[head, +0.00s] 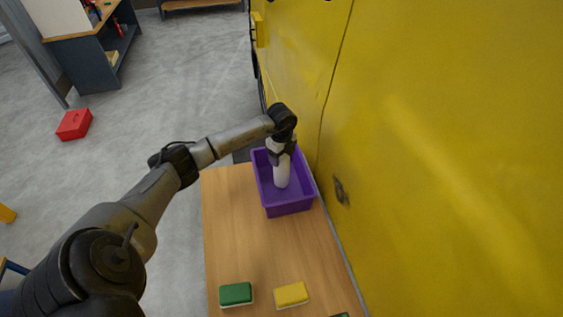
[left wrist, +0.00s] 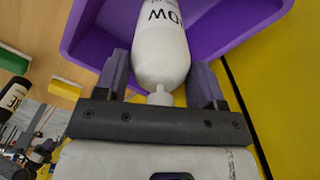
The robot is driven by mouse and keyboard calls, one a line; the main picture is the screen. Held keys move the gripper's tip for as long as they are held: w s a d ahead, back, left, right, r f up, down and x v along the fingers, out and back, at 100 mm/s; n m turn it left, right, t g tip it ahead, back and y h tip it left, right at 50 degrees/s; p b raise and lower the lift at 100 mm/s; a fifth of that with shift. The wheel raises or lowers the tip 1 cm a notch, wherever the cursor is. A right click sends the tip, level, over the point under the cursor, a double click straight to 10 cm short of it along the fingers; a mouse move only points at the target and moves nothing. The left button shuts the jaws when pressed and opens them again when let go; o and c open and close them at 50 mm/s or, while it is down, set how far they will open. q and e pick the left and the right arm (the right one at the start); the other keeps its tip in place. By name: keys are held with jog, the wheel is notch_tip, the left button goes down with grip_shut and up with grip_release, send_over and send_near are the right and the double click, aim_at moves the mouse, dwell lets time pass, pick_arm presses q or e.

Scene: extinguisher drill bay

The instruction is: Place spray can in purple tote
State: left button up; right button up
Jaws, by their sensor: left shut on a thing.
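The spray can is a white bottle (head: 282,172) with dark lettering; it also shows in the left wrist view (left wrist: 162,55). My left gripper (head: 283,152) is shut on its upper end, with a finger on each side of it. The bottle hangs roughly upright within the outline of the purple tote (head: 290,208), which stands at the far end of the wooden table. The tote also fills the top of the left wrist view (left wrist: 90,35). I cannot tell whether the bottle touches the tote floor. My right gripper is not in view.
A green sponge (head: 236,294) and a yellow sponge (head: 291,294) lie at the table's near end. The table (head: 235,230) is bare between them and the tote. A yellow wall (head: 440,150) runs close along the right. A red box (head: 74,124) sits on the floor.

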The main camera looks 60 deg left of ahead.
pick_arm(q)
jog(key=shift+f, duration=1.8)
jog(key=o, duration=1.5)
jog(key=shift+c, duration=0.2)
notch_tip(320, 180, up, 12)
jog(key=shift+r, duration=0.1)
